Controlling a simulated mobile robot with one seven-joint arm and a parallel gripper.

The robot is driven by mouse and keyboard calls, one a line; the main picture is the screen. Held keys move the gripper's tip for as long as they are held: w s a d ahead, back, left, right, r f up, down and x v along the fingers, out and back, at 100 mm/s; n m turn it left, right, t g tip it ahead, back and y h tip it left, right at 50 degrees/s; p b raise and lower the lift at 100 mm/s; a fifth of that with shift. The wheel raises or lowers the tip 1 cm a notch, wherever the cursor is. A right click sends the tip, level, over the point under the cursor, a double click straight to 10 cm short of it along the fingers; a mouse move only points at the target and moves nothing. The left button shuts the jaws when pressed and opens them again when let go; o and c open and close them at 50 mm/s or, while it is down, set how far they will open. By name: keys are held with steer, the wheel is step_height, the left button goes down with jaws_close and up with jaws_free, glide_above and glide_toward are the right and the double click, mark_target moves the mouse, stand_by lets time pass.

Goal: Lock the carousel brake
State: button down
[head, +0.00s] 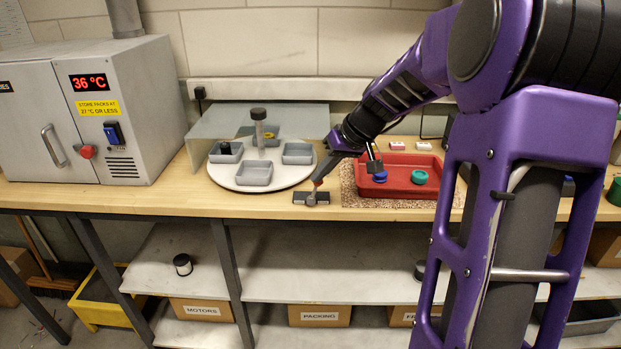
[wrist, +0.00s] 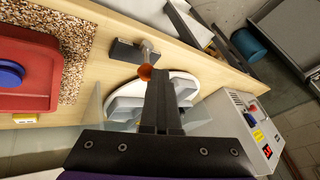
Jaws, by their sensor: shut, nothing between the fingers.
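The carousel (head: 240,184) is a pale round plate with grey trays and a central post, on the bench left of centre; it also shows in the wrist view (wrist: 187,78). The brake (head: 300,198) is a small dark block with a grey lever and an orange knob, at the carousel's front right; it also shows in the wrist view (wrist: 125,51). The lever's orange knob (wrist: 145,72) sticks out from the block. My gripper (head: 319,181) is shut and empty, its fingertips (wrist: 160,73) right beside the knob. I cannot tell whether they touch it.
A red tray (head: 400,188) with blue and green round parts sits on a speckled mat (head: 352,198) to the right. A grey cabinet (head: 150,120) reading 36 °C stands at the left. A clear screen (head: 205,122) is behind the carousel. The bench's front edge is close to the brake.

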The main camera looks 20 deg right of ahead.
steer(key=shift+d+f, duration=0.1)
steer(key=shift+f, duration=0.1)
steer(key=shift+r, duration=0.15)
steer(key=shift+r+p, duration=0.55)
steer(key=shift+r, duration=0.15)
